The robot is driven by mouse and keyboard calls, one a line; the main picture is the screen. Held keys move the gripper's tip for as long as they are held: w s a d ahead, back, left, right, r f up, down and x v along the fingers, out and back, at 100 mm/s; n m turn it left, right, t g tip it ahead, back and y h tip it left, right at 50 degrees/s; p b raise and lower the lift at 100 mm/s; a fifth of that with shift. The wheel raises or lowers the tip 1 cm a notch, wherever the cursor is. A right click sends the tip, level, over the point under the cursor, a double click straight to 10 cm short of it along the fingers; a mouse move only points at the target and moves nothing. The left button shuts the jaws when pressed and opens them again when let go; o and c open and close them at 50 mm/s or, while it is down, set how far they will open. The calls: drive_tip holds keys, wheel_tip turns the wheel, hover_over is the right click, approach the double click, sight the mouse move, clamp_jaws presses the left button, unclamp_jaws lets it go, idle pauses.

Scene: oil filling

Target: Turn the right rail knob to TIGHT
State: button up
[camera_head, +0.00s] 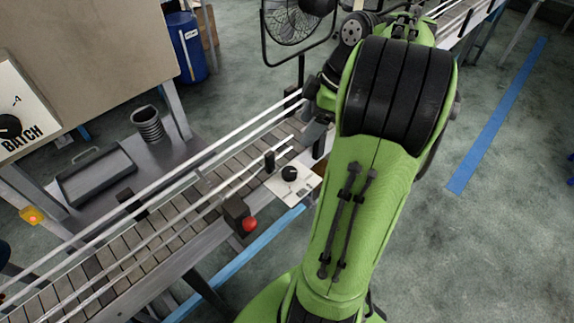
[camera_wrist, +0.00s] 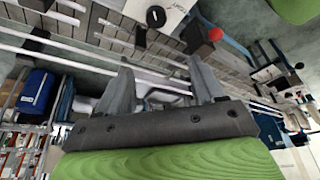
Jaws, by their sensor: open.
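A black round knob (camera_head: 290,173) sits on a white plate (camera_head: 304,186) at the near side of the conveyor in the head view. The same kind of knob (camera_wrist: 155,16) and its white plate (camera_wrist: 172,12) show at the top of the wrist view; any lettering is too small to read. I cannot tell the knob's setting. My gripper (camera_wrist: 163,82) is open and empty in the wrist view. Its two grey fingers stand apart, below the plate in the picture and not touching the knob. In the head view my green arm hides most of the gripper.
The slatted conveyor (camera_head: 150,227) has pale side rails. A black box with a red button (camera_head: 249,224) stands left of the plate. A fan (camera_head: 290,20) and blue barrel (camera_head: 187,46) stand behind.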

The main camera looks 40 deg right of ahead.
drive_tip(key=s+d+f, duration=0.1)
drive_tip(key=d, duration=0.1)
drive_tip(key=b, duration=0.8)
approach(289, 171)
drive_tip(key=shift+n, duration=0.3)
drive_tip(key=x, duration=0.8)
drive_tip(key=shift+f, duration=0.25)
drive_tip(key=c, duration=1)
drive_tip(key=shift+c, duration=0.2)
